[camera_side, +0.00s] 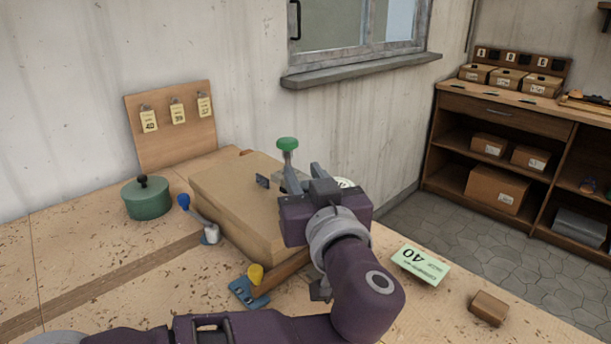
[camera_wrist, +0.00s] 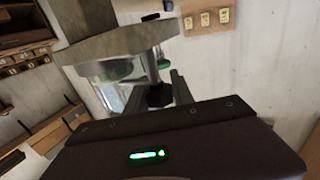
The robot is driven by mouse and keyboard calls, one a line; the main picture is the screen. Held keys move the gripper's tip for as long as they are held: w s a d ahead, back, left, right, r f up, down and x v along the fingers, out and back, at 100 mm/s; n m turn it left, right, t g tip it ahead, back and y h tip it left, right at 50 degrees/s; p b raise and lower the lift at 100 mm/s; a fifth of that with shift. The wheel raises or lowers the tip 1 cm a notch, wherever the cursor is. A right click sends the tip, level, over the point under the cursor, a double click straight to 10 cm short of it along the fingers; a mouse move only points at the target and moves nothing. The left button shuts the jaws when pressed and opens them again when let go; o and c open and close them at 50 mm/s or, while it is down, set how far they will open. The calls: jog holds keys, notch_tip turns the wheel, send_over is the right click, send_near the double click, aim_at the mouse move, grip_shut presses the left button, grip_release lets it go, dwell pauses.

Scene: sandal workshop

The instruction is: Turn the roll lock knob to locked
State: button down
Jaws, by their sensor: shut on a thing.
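My gripper (camera_side: 290,178) is at the right end of a long tan block (camera_side: 235,195) on the workbench. In the wrist view its fingers (camera_wrist: 160,88) are closed around a small dark knob (camera_wrist: 158,96), which I take to be the roll lock knob. The side view mostly hides this knob behind my gripper and wrist. A lever with a green ball top (camera_side: 287,145) stands just behind the fingers. I cannot read the knob's angle or any lock marking.
A blue-tipped lever (camera_side: 184,202) and a yellow knob (camera_side: 256,274) stand by the block. A green lidded pot (camera_side: 147,198) is at left. A tag board (camera_side: 172,122) leans on the wall.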

dwell(0.3)
jog(key=c, duration=1.1)
grip_release()
jog(key=shift+w, duration=0.1)
jog(key=v, duration=0.7)
